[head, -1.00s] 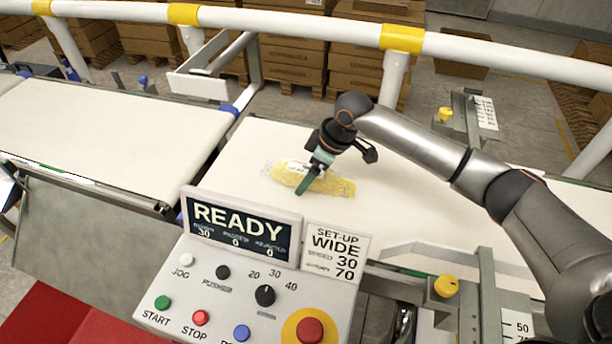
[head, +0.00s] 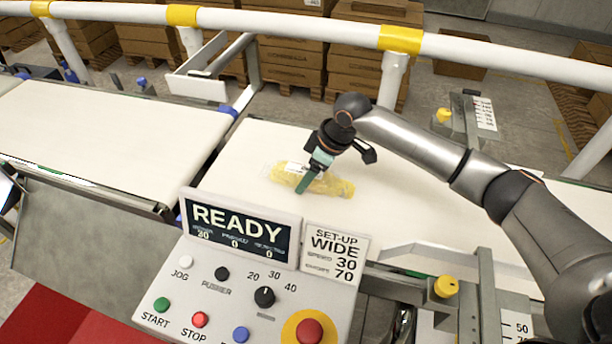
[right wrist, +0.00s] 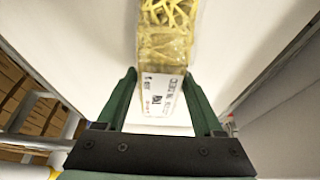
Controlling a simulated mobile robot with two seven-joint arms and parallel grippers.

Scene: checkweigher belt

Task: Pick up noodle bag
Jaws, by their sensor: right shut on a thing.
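The noodle bag (head: 334,187) is a clear bag of yellow noodles with a white label, lying on the white belt in the head view. My right gripper (head: 309,178) is over the middle of the bag, its green fingers shut on it from both sides. In the right wrist view the noodle bag (right wrist: 166,45) runs away from between the fingertips of my right gripper (right wrist: 163,90), with its white printed label between the fingers. Part of the bag is hidden behind the gripper in the head view. My left gripper is not in view.
A control panel (head: 190,275) with a READY screen stands in front of the belt (head: 240,160). Another belt (head: 100,125) lies to the left. A white rail (head: 300,24) runs behind, with cardboard boxes (head: 280,60) beyond. Guide posts (head: 468,128) stand to the right.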

